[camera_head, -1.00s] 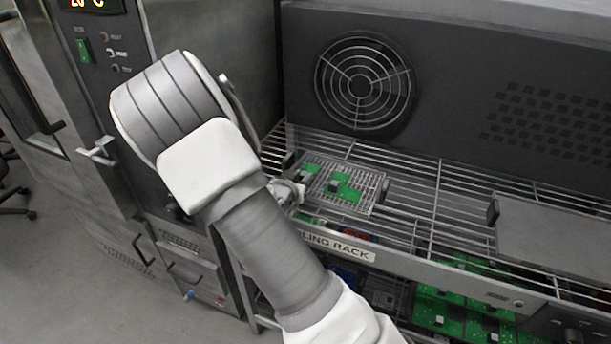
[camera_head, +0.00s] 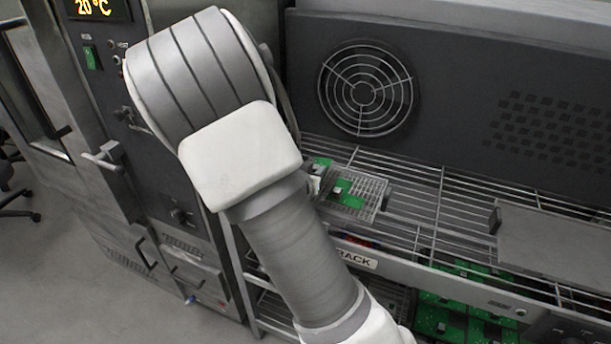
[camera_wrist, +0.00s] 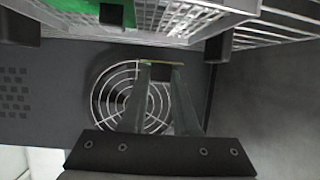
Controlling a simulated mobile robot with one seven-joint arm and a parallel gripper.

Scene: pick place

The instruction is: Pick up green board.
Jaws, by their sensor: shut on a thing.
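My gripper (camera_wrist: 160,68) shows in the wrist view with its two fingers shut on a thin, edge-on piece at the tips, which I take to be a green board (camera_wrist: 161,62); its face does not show. In the head view my arm hides the gripper and the held piece. Another green board (camera_head: 346,194) with a pale chip lies in a wire-mesh tray (camera_head: 374,188) on the rack. Green also shows beside my wrist (camera_head: 322,163). In the wrist view, green with a dark chip (camera_wrist: 75,12) is at the upper left, apart from the fingers.
The wire cooling rack (camera_head: 410,205) runs along a dark panel with a round fan grille (camera_head: 365,88). A flat grey plate (camera_head: 550,235) lies at the right. Several green boards (camera_head: 450,318) are on the lower shelf. An oven-like cabinet with a handle (camera_head: 104,157) stands at the left.

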